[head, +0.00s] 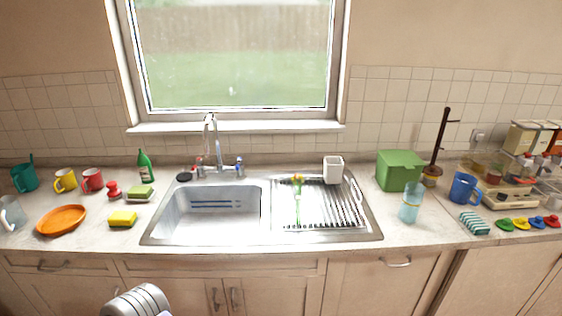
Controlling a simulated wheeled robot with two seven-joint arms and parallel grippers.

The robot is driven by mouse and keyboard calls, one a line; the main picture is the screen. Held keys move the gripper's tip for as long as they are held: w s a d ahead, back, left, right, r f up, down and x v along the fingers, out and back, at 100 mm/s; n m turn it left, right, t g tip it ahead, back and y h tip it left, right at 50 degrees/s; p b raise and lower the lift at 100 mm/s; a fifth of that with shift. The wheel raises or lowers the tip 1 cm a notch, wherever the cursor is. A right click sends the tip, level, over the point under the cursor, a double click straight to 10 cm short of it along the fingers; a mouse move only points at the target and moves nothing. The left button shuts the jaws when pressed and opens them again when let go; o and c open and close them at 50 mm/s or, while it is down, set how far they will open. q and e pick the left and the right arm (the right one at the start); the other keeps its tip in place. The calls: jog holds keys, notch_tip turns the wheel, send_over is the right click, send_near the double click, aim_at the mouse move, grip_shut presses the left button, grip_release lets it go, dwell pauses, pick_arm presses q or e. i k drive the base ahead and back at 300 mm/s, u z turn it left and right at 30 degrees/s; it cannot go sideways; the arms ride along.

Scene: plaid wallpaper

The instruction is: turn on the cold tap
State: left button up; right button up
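The chrome faucet (212,145) stands behind the sink, under the window, with its tall curved spout over the basin. A blue-marked tap handle (239,163) stands to the right of the spout. A red-marked tap handle (199,167) stands to the left. The handles are too small to tell how far they are turned, and I see no clear stream of water. The steel sink basin (165,213) is below the spout. Neither gripper is in view. Only a rounded grey part of my own body shows at the bottom left.
Left on the counter are an orange plate (62,220), a yellow sponge (123,219), mugs and a green bottle (145,166). The drainboard (330,236) holds a white cup (333,170) and a flower. A green box (399,170) and a clear glass (411,203) stand right.

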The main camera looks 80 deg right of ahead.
aim_at(240, 160)
jog(key=z, duration=1.9)
jog(key=k, duration=0.95)
jog(key=u, duration=1.05)
jog(key=i, duration=0.7)
jog(key=z, duration=0.8)
jog(key=i, duration=1.3)
jog(key=z, duration=1.25)
